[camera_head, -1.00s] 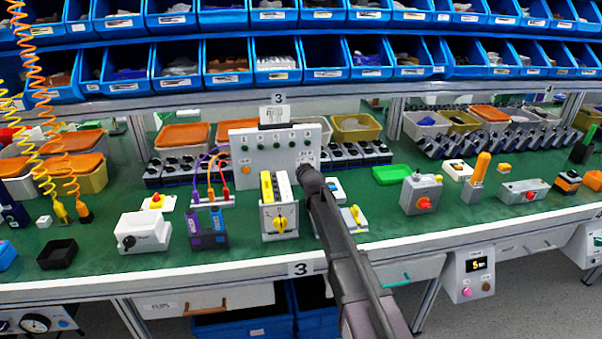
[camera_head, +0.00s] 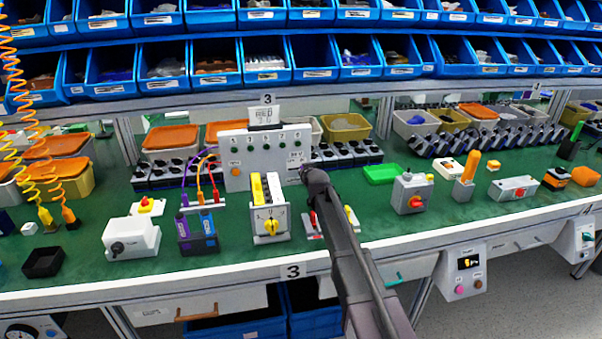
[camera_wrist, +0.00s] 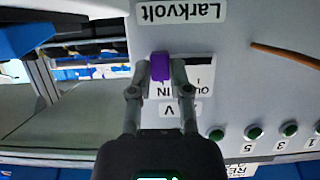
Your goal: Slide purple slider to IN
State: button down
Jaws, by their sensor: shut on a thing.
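The purple slider (camera_wrist: 160,66) sits in a slot on the light grey panel (camera_wrist: 240,50), which the wrist view shows upside down. It stands at the slot's left end in that picture, by the IN label (camera_wrist: 163,92). The OUT label (camera_wrist: 198,89) and the dark, empty part of the slot are to its right. My gripper (camera_wrist: 160,69) is shut on the slider, one finger on each side. In the head view the panel (camera_head: 240,178) stands upright on the bench, and my gripper (camera_head: 304,174) is at its right edge. The slider is hidden there.
A white box with a yellow knob (camera_head: 269,226) stands in front of the panel. A purple device with cables (camera_head: 197,235) is to its left. A green tray (camera_head: 381,174) and a grey box with a red knob (camera_head: 411,194) are to the right. Blue bins hang above.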

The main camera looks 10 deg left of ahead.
jog(key=shift+w+d, duration=0.15)
jog(key=shift+d, duration=0.15)
jog(key=c, duration=0.6)
grip_release()
jog(key=shift+o, duration=0.2)
jog(key=shift+a, duration=0.15)
jog(key=shift+r, duration=0.15)
jog(key=shift+s+r+m+p, duration=0.3)
jog(key=shift+r+p, duration=0.15)
jog(key=shift+p, duration=0.15)
jog(key=s+d+r+m+g+h+p, duration=0.1)
jog(key=s+d+g+p, duration=0.3)
jog(key=s+d, duration=0.5)
jog(key=s+d+r+m+g+h+p, duration=0.1)
jog(key=s+d+g+p, duration=0.3)
jog(key=s+d, duration=0.6)
jog(key=s+d+r+m+g+h+p, duration=0.1)
jog(key=s+d+g+p, duration=0.3)
jog(key=s, duration=1.7)
jog(key=d+r+h+p, duration=0.1)
jog(key=d+p, duration=0.2)
jog(key=d, duration=0.2)
jog(key=shift+d+g+h, duration=0.3)
jog(key=shift+d, duration=0.1)
